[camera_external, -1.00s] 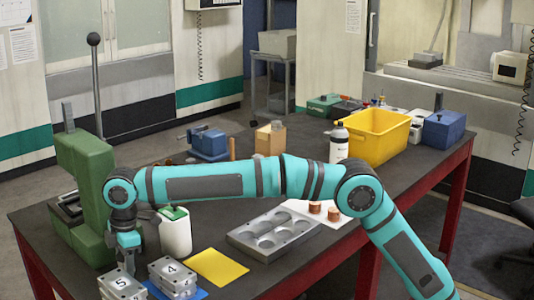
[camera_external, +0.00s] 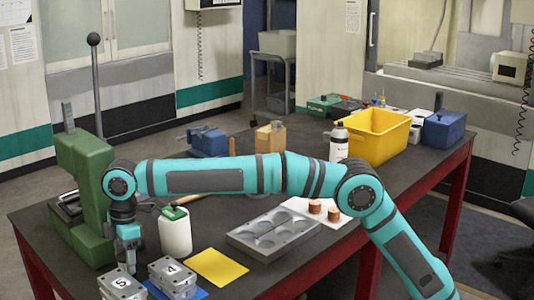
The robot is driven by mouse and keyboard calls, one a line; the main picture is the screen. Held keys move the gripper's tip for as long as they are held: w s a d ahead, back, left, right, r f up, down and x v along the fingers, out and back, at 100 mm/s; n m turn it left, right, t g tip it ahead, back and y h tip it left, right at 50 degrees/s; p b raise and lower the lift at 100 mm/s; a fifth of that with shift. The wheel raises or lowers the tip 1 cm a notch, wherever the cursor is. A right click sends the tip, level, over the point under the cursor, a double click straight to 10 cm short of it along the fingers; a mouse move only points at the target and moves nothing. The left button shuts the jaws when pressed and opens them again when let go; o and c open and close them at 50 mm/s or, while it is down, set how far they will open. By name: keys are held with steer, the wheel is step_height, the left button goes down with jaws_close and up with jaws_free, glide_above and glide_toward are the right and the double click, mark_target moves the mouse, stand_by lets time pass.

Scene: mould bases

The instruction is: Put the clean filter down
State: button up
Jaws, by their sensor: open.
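I cannot make out a clean filter in this view. My gripper (camera_external: 130,264) is open and points down at the front left of the table, just above and behind the metal block marked 5 (camera_external: 122,284). I see nothing between its fingers, though the fingertips are small here. A second metal block, marked 4 (camera_external: 173,278), stands to the right on a blue mat (camera_external: 192,294). A grey tray with round hollows (camera_external: 240,240) lies at the middle of the table and looks empty.
A white bottle with a green cap (camera_external: 175,236) stands close right of my gripper. A green press (camera_external: 85,190) stands close left. A yellow sheet (camera_external: 217,267), copper-coloured cylinders (camera_external: 333,214) and a yellow bin (camera_external: 376,135) are further right. Dark tabletop near the bottle is bare.

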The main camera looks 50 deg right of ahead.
step_height(320, 180, up, 10)
steer(key=d, duration=0.1)
steer(key=shift+d, duration=0.1)
